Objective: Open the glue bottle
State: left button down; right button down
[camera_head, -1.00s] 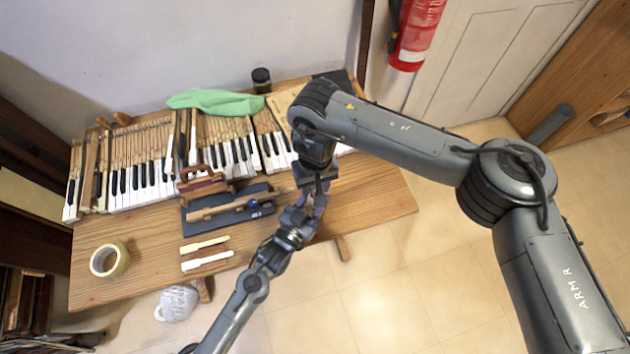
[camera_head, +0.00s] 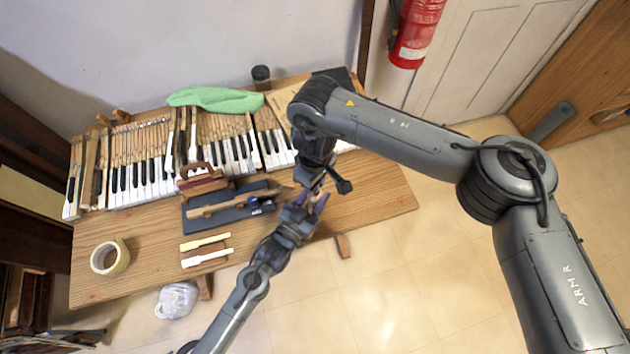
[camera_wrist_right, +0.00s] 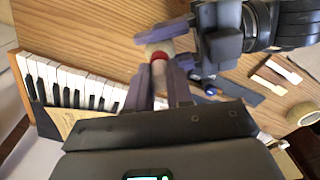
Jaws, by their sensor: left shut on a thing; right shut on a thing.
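The glue bottle (camera_wrist_right: 160,47) is small and pale with a red cap or collar (camera_wrist_right: 158,57), seen in the right wrist view above the table's front edge. My left gripper (camera_head: 312,203) is shut on the bottle; its purple fingers sit on either side of it. My right gripper (camera_wrist_right: 160,82) is shut at the red cap end, its two fingers closing from the opposite side. In the head view the two grippers meet tip to tip, and the bottle is mostly hidden between them. I cannot tell whether the cap is apart from the bottle.
Piano keys (camera_head: 150,172) line the back of the wooden table (camera_head: 370,190). The table's right end is clear.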

jog(key=n, duration=0.8)
jog(key=shift+n, duration=0.4)
jog(key=n, duration=2)
jog(key=shift+r, duration=0.35)
jog(key=shift+r, duration=0.75)
